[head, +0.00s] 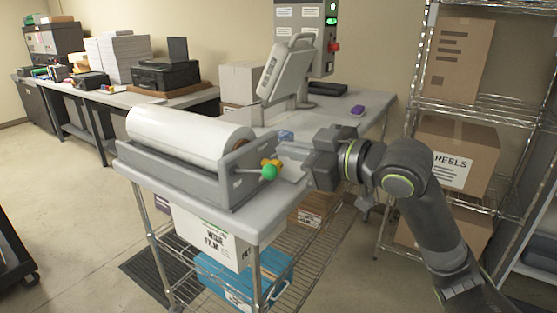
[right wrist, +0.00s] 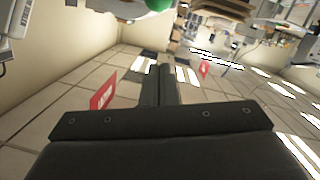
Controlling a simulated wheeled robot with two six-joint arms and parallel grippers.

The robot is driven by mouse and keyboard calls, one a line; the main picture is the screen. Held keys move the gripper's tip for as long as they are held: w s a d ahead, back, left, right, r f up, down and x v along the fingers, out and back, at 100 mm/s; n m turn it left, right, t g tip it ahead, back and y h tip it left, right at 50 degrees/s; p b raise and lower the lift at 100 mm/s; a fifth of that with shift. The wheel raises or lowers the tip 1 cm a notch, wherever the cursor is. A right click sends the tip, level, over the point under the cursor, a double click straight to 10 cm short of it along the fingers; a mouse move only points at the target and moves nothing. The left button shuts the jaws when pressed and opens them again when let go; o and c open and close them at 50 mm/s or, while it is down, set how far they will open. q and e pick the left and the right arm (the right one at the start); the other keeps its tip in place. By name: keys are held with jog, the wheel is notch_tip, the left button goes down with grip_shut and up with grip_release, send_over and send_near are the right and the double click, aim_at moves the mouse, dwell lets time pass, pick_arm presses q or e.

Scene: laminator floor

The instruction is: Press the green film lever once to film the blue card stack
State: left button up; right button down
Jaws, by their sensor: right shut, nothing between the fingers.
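The green film lever (head: 269,171) is a green ball on a thin rod at the right end of the film roll's grey cradle, beside a small orange-yellow part. A green round shape, likely its knob (right wrist: 159,4), shows at the top edge of the right wrist view. A small blue patch (head: 286,135), perhaps the blue card stack, shows behind my right gripper and is mostly hidden. My right gripper (head: 308,172) is just right of the lever, apart from the green ball. Its fingers (right wrist: 158,85) are shut and empty. My left gripper is not in view.
The white film roll (head: 185,135) lies in its cradle (head: 190,178) on a wire-shelf cart. A tilted grey panel (head: 287,70) and a control box (head: 332,45) stand behind. A wire rack with boxes (head: 458,150) is at right.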

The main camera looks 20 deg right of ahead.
jog(key=w+a+f+p, duration=0.1)
jog(key=w+f, duration=0.3)
jog(key=shift+a+f, duration=0.15)
jog(key=shift+f, duration=0.05)
dwell(0.3)
